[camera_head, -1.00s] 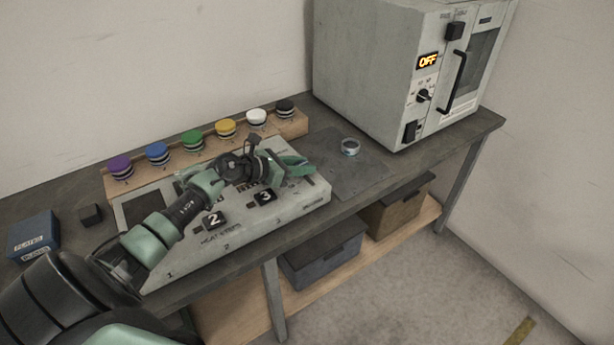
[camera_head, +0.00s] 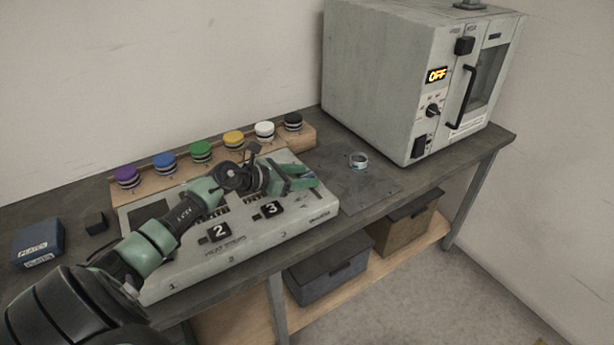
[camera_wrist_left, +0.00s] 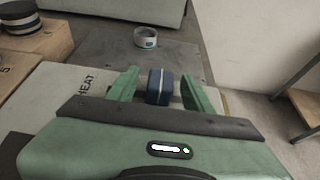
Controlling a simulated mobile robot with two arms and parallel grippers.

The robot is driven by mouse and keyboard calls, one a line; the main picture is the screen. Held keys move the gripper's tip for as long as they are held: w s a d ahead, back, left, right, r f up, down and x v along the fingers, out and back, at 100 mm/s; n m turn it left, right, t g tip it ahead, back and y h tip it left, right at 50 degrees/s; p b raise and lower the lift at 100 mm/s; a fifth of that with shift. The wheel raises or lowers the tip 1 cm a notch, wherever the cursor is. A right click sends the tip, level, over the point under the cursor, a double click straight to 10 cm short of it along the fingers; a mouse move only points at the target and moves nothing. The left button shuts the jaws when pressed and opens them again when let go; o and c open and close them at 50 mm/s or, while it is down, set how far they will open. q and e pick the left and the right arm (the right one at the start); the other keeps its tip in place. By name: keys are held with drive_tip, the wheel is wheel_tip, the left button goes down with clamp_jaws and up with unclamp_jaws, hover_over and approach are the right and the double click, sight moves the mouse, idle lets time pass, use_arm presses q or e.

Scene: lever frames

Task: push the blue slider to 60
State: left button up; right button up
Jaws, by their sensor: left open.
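The blue slider (camera_wrist_left: 160,88), a small block with a pale line down it, shows in the left wrist view between the two green fingers. My left gripper (camera_wrist_left: 161,92) is open around it, with a gap visible at the sides, and is not clamped on it. In the head view my left gripper (camera_head: 305,177) is over the right end of the grey heat-stirrer panel (camera_head: 260,240). The slider cannot be made out there, and its scale is hidden or too small to read. My right gripper is not in view.
Several coloured round knobs or jars stand on a wooden rack (camera_head: 150,187) behind the panel. A small round container (camera_head: 358,161) sits on a dark mat (camera_head: 365,190) to the right. An oven marked OFF (camera_head: 375,80) stands beyond. A blue box (camera_head: 38,243) is at the left.

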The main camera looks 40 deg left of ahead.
sight(302, 177)
use_arm(q)
drive_tip(key=v, duration=0.5)
drive_tip(key=shift+s+a+b, duration=0.1)
drive_tip(key=shift+s+b, duration=0.15)
drive_tip(key=shift+b, duration=0.1)
drive_tip(key=shift+s+a+r, duration=0.15)
drive_tip(key=shift+s+r, duration=0.2)
drive_tip(key=shift+s, duration=0.1)
drive_tip(key=shift+f, duration=0.1)
